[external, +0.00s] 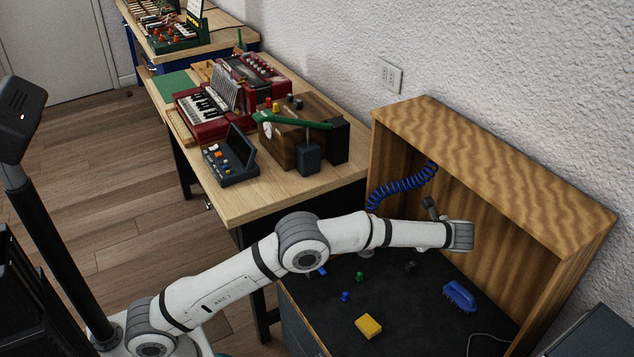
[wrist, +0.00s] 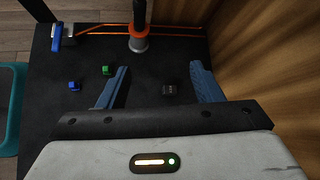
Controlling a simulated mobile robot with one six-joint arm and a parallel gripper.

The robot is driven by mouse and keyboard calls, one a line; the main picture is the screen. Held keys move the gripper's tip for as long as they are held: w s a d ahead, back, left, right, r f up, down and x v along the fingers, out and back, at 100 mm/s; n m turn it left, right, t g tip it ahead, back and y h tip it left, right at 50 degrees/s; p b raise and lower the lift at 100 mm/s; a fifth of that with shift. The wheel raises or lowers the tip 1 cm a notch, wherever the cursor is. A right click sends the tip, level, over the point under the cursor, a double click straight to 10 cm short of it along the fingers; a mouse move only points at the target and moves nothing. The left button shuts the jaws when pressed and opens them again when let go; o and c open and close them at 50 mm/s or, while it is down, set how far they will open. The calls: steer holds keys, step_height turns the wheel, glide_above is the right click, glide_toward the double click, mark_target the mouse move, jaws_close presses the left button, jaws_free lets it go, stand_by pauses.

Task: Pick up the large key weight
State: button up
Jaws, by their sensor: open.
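A small dark block (external: 410,267), likely the large key weight, lies on the black bench top under the wooden hood. In the wrist view the dark block (wrist: 170,90) appears between my two blue fingers, nearer the right one. My gripper (wrist: 160,66) is open and empty, with its fingers spread wide. It is apart from the block, and its height above it is hard to judge. A green piece (external: 360,276) and a blue piece (external: 345,296), both smaller, lie to the block's left. The green piece (wrist: 108,70) and blue piece (wrist: 74,86) also show in the wrist view.
A yellow block (external: 368,326) and a blue brush (external: 460,296) lie on the bench top. The wooden hood (external: 490,160) walls the right side. A black and orange tool (wrist: 138,35) stands at the far edge, near a blue clamp-like item (wrist: 62,38).

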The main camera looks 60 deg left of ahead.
mark_target(413, 265)
steer(key=w+d+f+m+y+b, duration=0.1)
steer(key=f+b, duration=0.1)
steer(key=f, duration=0.4)
steer(key=w+d+f+m+y+b, duration=0.1)
steer(key=f+b, duration=0.1)
steer(key=f, duration=0.4)
steer(key=w+d+f+m+b, duration=0.1)
steer(key=d+f+b, duration=0.1)
steer(key=f, duration=0.3)
steer(key=shift+w+d+f+y, duration=0.1)
steer(key=shift+w+f+y, duration=0.3)
steer(key=shift+b+x, duration=0.55)
steer(key=shift+x, duration=0.65)
steer(key=b+x, duration=0.1)
steer(key=x, duration=0.1)
steer(key=w+b+x, duration=0.1)
steer(key=x, duration=0.2)
steer(key=shift+r, duration=0.1)
steer(key=c, duration=1.2)
steer(key=shift+r, duration=0.15)
